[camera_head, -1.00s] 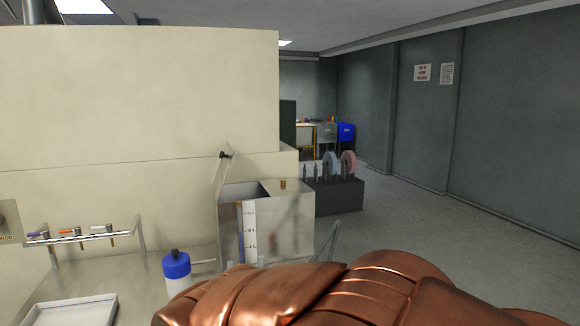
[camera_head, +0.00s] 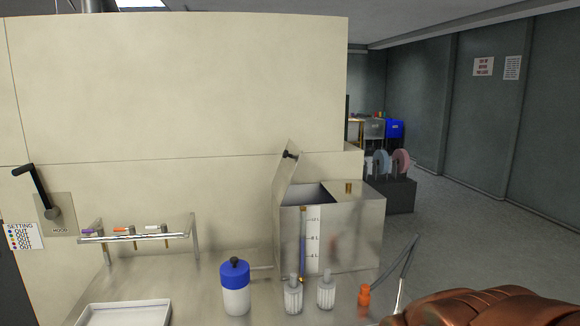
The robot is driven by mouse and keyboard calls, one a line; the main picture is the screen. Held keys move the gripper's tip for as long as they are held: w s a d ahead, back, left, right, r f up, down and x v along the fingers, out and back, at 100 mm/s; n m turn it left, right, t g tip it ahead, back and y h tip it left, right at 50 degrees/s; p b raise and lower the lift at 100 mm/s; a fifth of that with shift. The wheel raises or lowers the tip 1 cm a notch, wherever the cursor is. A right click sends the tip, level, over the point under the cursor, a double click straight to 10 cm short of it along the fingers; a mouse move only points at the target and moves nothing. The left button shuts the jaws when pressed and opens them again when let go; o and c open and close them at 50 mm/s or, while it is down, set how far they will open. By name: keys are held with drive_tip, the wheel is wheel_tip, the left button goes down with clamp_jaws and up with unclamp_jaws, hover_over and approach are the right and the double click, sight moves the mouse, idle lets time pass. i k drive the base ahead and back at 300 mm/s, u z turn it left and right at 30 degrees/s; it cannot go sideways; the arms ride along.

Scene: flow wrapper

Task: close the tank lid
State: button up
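The tank (camera_head: 355,240) is a steel box with a level gauge marked in litres on its front, standing at the back of the steel counter. Its lid (camera_head: 288,175) stands raised at the left side, tilted up, with a dark knob near its top. The left part of the tank's top is open and dark inside. My copper-coloured arm fills the lower right corner, to the right of and nearer than the tank. My gripper's fingers cannot be made out, so its state does not show.
A blue-capped white bottle (camera_head: 235,288), two clear ribbed bottles (camera_head: 293,295) and an orange bottle (camera_head: 364,298) stand in front of the tank. A white tray (camera_head: 125,313) lies at lower left. A rack (camera_head: 135,237) and black crank (camera_head: 40,195) are further left.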

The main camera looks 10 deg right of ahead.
sight(289, 162)
drive_tip(key=i, duration=0.85)
drive_tip(key=u, duration=1.45)
drive_tip(key=i, duration=0.15)
drive_tip(key=u, duration=0.75)
